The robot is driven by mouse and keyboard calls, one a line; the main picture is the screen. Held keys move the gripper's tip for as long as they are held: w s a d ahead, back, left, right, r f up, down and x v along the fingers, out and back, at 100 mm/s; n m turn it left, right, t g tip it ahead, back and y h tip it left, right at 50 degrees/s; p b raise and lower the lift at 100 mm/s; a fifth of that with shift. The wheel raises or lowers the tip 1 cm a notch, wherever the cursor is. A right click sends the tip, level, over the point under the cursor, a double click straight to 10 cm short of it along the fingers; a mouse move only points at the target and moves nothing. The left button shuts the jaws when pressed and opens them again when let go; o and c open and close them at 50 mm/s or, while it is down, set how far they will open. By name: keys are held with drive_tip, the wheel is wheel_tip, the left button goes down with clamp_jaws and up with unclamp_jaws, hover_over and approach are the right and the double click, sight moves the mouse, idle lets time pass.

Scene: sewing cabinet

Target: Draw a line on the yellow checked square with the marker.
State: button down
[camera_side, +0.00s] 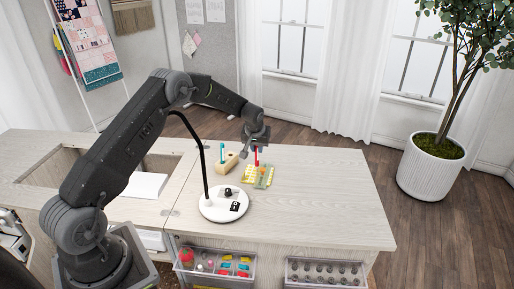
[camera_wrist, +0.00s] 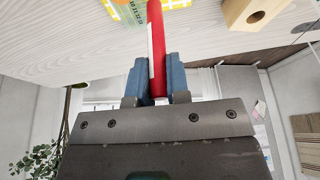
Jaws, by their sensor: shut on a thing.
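My gripper (camera_side: 257,145) is shut on a red marker (camera_side: 257,158) above the table. In the wrist view the blue fingertips (camera_wrist: 157,77) clasp the red marker (camera_wrist: 156,35) between them, and it points toward the cloth. The yellow checked square (camera_side: 249,178) lies flat on the table below the marker. Only its edge (camera_wrist: 112,9) shows at the top of the wrist view. A green ruler-like strip with numbers (camera_wrist: 134,15) lies on the square. The marker's tip is out of the wrist view and too small in the side view to tell whether it touches.
A wooden block (camera_side: 226,162) with a hole and a teal pen (camera_side: 222,150) stands left of the square. A white-based lamp (camera_side: 222,209) with a black neck is in front left. The tabletop (camera_side: 325,200) to the right is clear. Trays hang on the cabinet front.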

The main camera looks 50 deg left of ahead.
drive_tip(key=shift+w+a, duration=0.35)
drive_tip(key=shift+w, duration=0.05)
idle(0.5)
drive_tip(key=shift+r, duration=0.25)
idle(0.9)
drive_tip(key=shift+f, duration=0.25)
idle(0.7)
drive_tip(key=shift+s+d, duration=1.75)
drive_tip(key=shift+s, duration=0.3)
idle(3.0)
